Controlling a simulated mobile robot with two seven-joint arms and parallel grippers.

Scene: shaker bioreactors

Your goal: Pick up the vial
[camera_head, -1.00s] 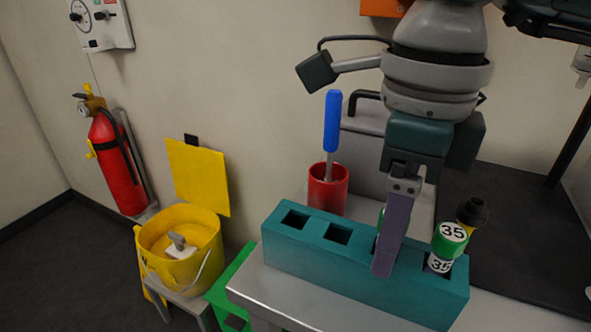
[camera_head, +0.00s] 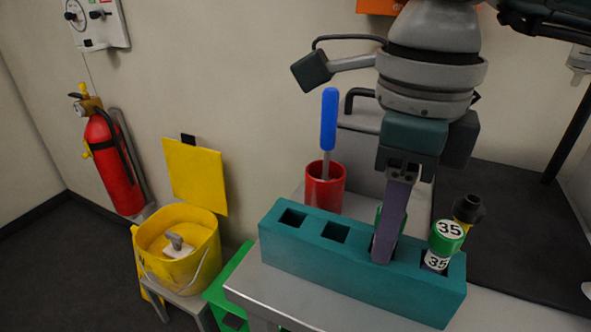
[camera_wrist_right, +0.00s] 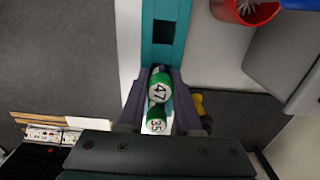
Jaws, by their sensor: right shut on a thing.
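A teal rack (camera_head: 300,246) with several square holes stands on the metal table. My right gripper (camera_head: 384,240) points down over the rack, its purple finger in front of one hole. It is shut on a green-capped vial (camera_wrist_right: 160,86) marked 47, whose cap lies between the two fingers in the right wrist view. In the head view the finger hides most of this vial. A second green-capped vial (camera_head: 448,236) marked 35 stands in the end hole beside it, and also shows in the right wrist view (camera_wrist_right: 156,125). My left gripper is not in view.
A red cup (camera_head: 325,190) holding a blue-handled brush stands behind the rack. A grey machine with a dark platform (camera_head: 520,220) is behind and right. A yellow bucket (camera_head: 178,258) and fire extinguisher (camera_head: 113,165) are left. Two rack holes are empty.

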